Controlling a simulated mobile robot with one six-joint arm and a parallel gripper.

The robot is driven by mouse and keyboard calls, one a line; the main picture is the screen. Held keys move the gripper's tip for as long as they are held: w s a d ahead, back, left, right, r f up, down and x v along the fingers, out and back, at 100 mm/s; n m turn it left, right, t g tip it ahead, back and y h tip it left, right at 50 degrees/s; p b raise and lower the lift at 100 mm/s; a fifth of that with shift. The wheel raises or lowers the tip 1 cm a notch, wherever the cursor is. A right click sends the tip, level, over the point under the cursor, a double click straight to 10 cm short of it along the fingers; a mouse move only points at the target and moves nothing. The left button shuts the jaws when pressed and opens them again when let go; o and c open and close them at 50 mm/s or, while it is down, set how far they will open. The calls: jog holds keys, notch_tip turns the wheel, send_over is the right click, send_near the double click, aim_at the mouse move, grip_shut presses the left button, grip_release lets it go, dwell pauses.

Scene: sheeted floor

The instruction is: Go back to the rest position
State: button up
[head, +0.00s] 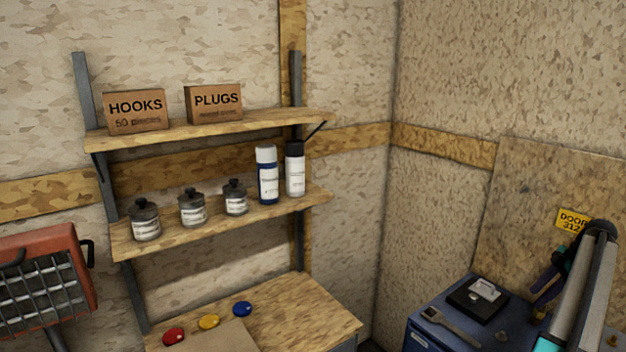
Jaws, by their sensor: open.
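My arm's grey links (586,290) rise from the bottom right corner to a dark joint near the right edge. My gripper's fingers cannot be made out; the lower end of the arm runs out of the bottom of the picture. The arm stands in front of the plywood board and the right end of the blue cabinet. I see nothing held.
A blue cabinet (419,338) bears a wrench (447,325) and a black-and-white item (479,296). A yellow DOOR 312 tag (572,221) and dark purple-handled object (548,284) are close by my arm. Left are shelves (210,130), a workbench (300,305) and a red heater (38,250).

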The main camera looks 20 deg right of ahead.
jog(key=w+a+f+m+g, duration=0.1)
jog(key=w+a+f, duration=0.45)
jog(key=a, duration=0.65)
jog(key=w+a+f+m+g, duration=0.1)
jog(key=w+a+f+m, duration=0.1)
jog(key=w+a+f, duration=0.65)
jog(key=w+a+f+m, duration=0.15)
jog(key=w+a, duration=0.35)
jog(key=a, duration=0.9)
jog(key=a+f+m+g+h, duration=0.1)
jog(key=a+f, duration=0.3)
jog(key=a, duration=0.6)
jog(key=a+f+m+h, duration=0.1)
jog(key=a+f, duration=0.3)
jog(key=a, duration=0.7)
jog(key=s+a+f+m+h, duration=0.15)
jog(key=s+a, duration=0.25)
jog(key=a, duration=0.6)
jog(key=s+a+f+m, duration=0.1)
jog(key=s+a+f, duration=0.25)
jog(key=a, duration=0.65)
jog(key=s+f+g+b, duration=0.3)
jog(key=s+f+b, duration=0.3)
jog(key=s+f, duration=0.7)
jog(key=s+f+g+b, duration=0.3)
jog(key=s+f+b, duration=0.4)
jog(key=s+f, duration=0.6)
notch_tip(320, 180, down, 5)
jog(key=shift+f, duration=0.1)
jog(key=shift+d, duration=0.1)
